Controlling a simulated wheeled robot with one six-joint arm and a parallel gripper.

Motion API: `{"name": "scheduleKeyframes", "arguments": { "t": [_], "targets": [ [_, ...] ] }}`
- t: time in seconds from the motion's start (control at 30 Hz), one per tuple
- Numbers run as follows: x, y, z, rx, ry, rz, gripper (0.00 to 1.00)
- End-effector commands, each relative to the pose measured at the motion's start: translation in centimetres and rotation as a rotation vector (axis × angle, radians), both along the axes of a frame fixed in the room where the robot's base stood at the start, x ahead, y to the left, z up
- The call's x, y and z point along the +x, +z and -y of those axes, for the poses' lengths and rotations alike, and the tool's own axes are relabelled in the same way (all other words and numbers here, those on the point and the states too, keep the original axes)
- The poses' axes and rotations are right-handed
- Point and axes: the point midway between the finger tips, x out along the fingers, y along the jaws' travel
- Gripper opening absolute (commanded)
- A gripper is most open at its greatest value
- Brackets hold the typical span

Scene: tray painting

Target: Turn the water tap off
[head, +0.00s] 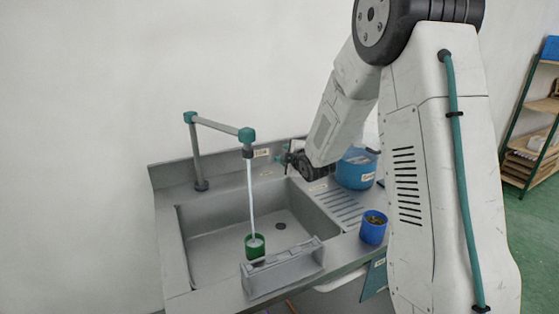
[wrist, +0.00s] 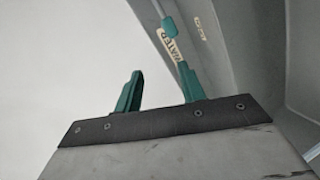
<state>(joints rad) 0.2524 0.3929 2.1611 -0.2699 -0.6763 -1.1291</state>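Water runs in a thin stream from the grey and teal tap spout (head: 247,135) into a green cup (head: 255,248) in the sink. My gripper (head: 285,158) is at the sink's back wall, right of the spout. In the wrist view its two green fingers (wrist: 159,82) stand apart with nothing visible between them. A label reading WATER (wrist: 170,46) and a teal tap handle part (wrist: 168,27) on a grey rod lie just beyond the right finger. I cannot tell whether that finger touches the rod. In the head view, my gripper and arm partly hide the handle.
A grey rack (head: 283,272) stands at the sink's front edge. A blue cup (head: 373,228) and a larger blue container (head: 356,169) are on the drainboard (head: 340,207) at right. Wooden shelves (head: 535,140) stand far right. Space above the basin is clear except the spout and stream.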

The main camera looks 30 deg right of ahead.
Motion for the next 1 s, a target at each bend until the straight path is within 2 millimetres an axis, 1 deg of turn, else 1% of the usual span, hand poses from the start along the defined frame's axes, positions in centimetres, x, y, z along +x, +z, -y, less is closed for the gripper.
{"name": "scheduleKeyframes", "arguments": {
  "t": [0.03,0.1,0.2,0.3,0.47,0.57,0.8,0.9,1.0],
  "targets": [
    [1.0,-1.8,0.7,-0.045,0.024,0.039,0.40],
    [2.1,-3.4,1.4,-0.115,0.058,0.109,0.40],
    [2.9,-5.2,2.1,-0.198,0.092,0.196,0.40],
    [3.3,-6.4,2.6,-0.255,0.110,0.258,0.40],
    [3.6,-7.0,2.8,-0.294,0.120,0.305,0.40],
    [4.4,-7.1,2.8,-0.298,0.122,0.310,0.40],
    [8.2,-7.0,2.8,-0.297,0.122,0.310,0.40],
    [9.6,-7.1,2.8,-0.297,0.121,0.308,0.40],
    [10.6,-7.0,2.8,-0.296,0.121,0.309,0.40]
  ]
}}
